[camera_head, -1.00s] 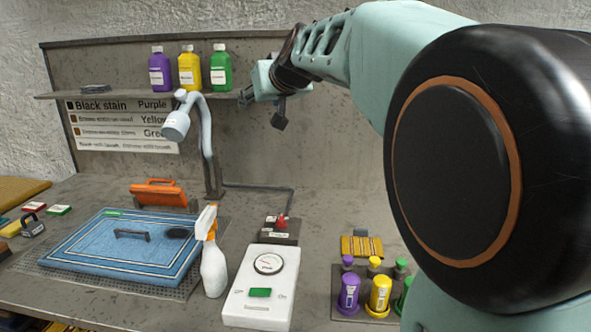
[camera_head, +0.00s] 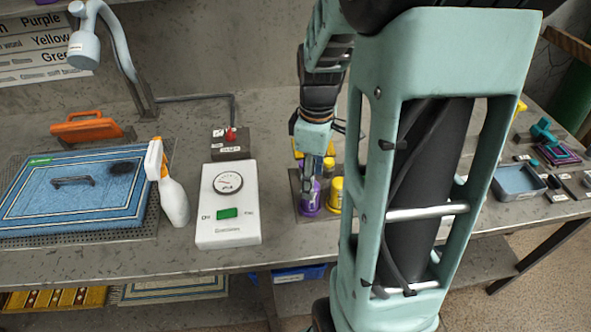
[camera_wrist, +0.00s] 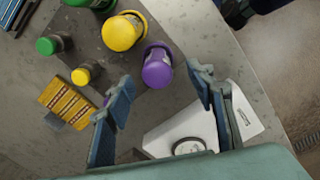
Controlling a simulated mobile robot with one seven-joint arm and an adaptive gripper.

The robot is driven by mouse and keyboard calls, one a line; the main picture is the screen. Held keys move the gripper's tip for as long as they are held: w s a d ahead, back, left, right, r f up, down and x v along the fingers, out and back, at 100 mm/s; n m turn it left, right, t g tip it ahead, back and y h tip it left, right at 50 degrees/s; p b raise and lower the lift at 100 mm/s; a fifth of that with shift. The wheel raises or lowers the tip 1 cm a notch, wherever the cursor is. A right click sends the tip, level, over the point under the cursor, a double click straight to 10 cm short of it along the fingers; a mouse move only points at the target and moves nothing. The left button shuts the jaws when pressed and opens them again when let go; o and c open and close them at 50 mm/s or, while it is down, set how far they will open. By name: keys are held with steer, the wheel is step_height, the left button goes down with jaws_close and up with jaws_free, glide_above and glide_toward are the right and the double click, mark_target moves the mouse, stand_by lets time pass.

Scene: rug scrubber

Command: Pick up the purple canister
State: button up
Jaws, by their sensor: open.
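The purple canister (camera_head: 309,198) stands on the workbench, partly covered by my gripper in the head view. In the wrist view the purple canister (camera_wrist: 157,68) is seen from above, with its round top in front of the gap between my fingertips. My gripper (camera_wrist: 161,82) is open with nothing held. In the head view my gripper (camera_head: 312,172) points down just above the canister. I cannot tell whether the fingers touch it.
A yellow canister (camera_wrist: 122,32) stands close beside the purple one, with a green canister (camera_wrist: 92,3) beyond. Small yellow (camera_wrist: 86,74) and green (camera_wrist: 52,44) bottles stand near. A white gauge box (camera_head: 229,205) and spray bottle (camera_head: 172,190) are to the left in the head view.

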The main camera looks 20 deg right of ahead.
mark_target(309, 207)
steer(key=shift+w+f, duration=0.15)
steer(key=shift+f, duration=1.4)
steer(key=shift+w+f, duration=0.1)
steer(key=shift+f, duration=1.45)
steer(key=c, duration=1.3)
